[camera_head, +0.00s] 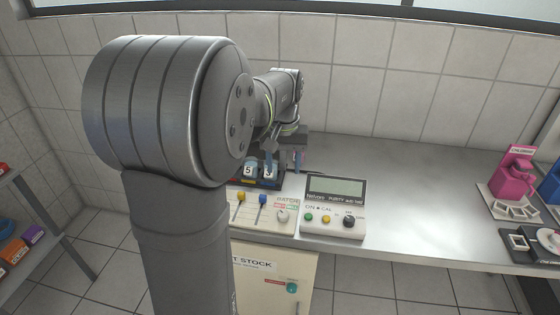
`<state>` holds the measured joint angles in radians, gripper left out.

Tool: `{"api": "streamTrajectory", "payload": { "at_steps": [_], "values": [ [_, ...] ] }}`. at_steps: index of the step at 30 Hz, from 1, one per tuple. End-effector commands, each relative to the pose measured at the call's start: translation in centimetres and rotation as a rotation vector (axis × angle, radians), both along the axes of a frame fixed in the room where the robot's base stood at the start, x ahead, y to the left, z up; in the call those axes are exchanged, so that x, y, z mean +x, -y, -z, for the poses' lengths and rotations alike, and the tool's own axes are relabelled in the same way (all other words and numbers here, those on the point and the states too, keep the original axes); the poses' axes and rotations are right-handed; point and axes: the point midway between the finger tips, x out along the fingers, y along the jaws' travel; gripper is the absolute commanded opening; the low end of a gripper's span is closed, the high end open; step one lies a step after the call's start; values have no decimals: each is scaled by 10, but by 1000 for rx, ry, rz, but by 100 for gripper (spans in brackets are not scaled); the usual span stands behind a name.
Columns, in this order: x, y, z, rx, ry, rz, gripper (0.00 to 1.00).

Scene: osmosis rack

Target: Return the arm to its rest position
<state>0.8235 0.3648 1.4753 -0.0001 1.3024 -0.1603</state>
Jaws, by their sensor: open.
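My arm fills the left and middle of the head view and reaches away over the bench. My gripper (284,160) is at its far end, above the back of the bench and just behind the numbered blocks. Its fingers look apart, with nothing clearly seen between them. The fingertips are small and partly lost against the dark things around them. My own arm hides the bench to the left of the gripper.
Blocks marked 5 (249,171) and 3 (269,173) stand in a dark holder. In front are a lever panel (262,208) and a purity meter (334,206). A pink dispenser (514,176) stands at right. The steel bench (420,205) between is clear. A shelf (35,250) is at left.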

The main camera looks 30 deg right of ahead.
Motion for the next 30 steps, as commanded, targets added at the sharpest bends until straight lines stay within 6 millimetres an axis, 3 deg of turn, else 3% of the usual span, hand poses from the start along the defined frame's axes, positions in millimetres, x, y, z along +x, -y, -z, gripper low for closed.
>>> {"api": "streamTrajectory", "payload": {
  "at_steps": [8, 13, 30],
  "values": [
    [0, 0, 1, 0, 0, 0, 52],
    [0, 0, 13, 2, -2, 0, 52],
    [0, 0, 122, 3, -3, 0, 52]
  ]
}}
